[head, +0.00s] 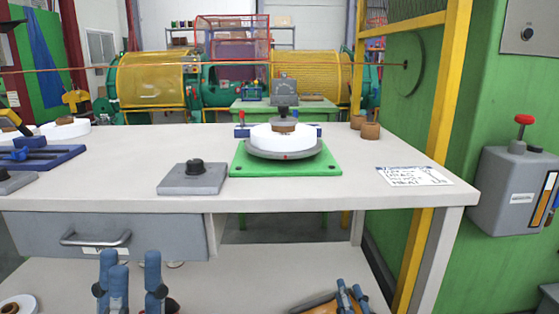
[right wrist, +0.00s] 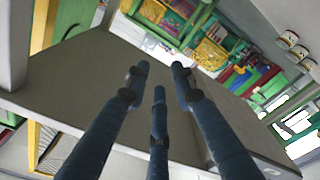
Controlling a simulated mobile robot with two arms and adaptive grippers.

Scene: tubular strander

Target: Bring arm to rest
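My left gripper (head: 130,270) is at the bottom of the head view, below the drawer front. Its blue fingers point up and stand apart, with nothing seen between them. My right gripper (head: 350,296) is at the bottom right of the head view, partly cut off by the frame edge. In the right wrist view its three dark blue fingers (right wrist: 159,80) are spread, with no object between them. Both grippers appear in front of the lower shelf in the head view, below the tabletop. Most of both arms is out of view.
The grey workbench (head: 400,202) fills the middle; its front edge lies above both grippers. A drawer (head: 110,238) with a handle sits under it at left. A green plate (head: 300,168) bearing a white disc and a grey block (head: 192,180) are on top. A green cabinet stands at right.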

